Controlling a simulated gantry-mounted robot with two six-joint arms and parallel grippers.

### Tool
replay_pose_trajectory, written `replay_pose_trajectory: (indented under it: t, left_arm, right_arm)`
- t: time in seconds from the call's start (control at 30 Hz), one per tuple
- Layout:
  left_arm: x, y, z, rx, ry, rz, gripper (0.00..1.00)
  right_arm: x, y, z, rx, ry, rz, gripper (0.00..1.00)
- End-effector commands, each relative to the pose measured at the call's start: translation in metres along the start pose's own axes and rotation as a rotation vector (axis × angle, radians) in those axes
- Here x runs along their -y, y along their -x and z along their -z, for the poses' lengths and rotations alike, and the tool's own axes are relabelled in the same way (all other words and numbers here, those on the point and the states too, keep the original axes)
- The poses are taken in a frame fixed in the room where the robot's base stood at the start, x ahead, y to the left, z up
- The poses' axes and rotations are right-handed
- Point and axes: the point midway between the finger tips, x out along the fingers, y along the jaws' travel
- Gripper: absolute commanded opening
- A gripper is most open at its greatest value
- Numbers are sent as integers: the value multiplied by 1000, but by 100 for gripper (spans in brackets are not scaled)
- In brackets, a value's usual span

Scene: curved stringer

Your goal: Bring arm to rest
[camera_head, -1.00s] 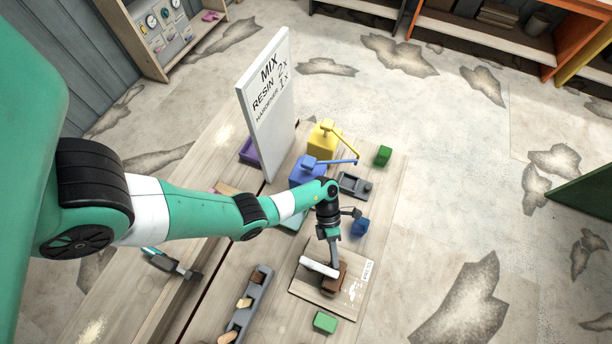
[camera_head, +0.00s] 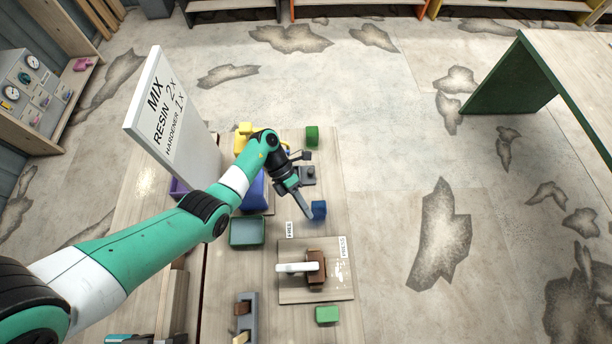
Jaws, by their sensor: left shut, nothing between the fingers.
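My left arm reaches in from the lower left across the wooden table (camera_head: 225,300). Its left gripper (camera_head: 309,217) is shut and empty, held above the table right beside a small blue block (camera_head: 319,208). I cannot tell whether it touches the block. The press board (camera_head: 290,293) lies nearer the front, with a brown block and a white handle (camera_head: 298,268) on it, apart from the gripper. My right gripper is not in view.
The tall white mix sign (camera_head: 172,120) stands left of the arm. A teal tray (camera_head: 247,232), a grey holder (camera_head: 245,318), a green block (camera_head: 327,315) and a farther green block (camera_head: 312,135) are on the table. Open floor lies to the right.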

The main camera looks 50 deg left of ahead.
Motion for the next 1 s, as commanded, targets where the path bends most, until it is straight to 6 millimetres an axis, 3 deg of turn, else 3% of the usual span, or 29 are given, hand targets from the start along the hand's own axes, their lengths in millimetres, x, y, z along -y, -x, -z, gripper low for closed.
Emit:
replay_pose_trajectory:
  t: [0.2, 0.77, 0.87, 0.97, 1.0]
  left_arm:
    - [1, 8, -3, -2, 0, 1, 0]
    - [5, 4, -4, -12, -11, 0, 0]
    - [32, -4, -20, -37, -97, -19, 0]
    - [82, 6, -57, 39, -261, -3, 0]
    - [109, 12, -75, 101, -334, 21, 0]
  right_arm:
    - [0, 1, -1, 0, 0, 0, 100]
    - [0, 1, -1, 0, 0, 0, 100]
    - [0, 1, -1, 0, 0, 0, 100]
    - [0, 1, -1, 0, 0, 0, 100]
    - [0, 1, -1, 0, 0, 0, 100]
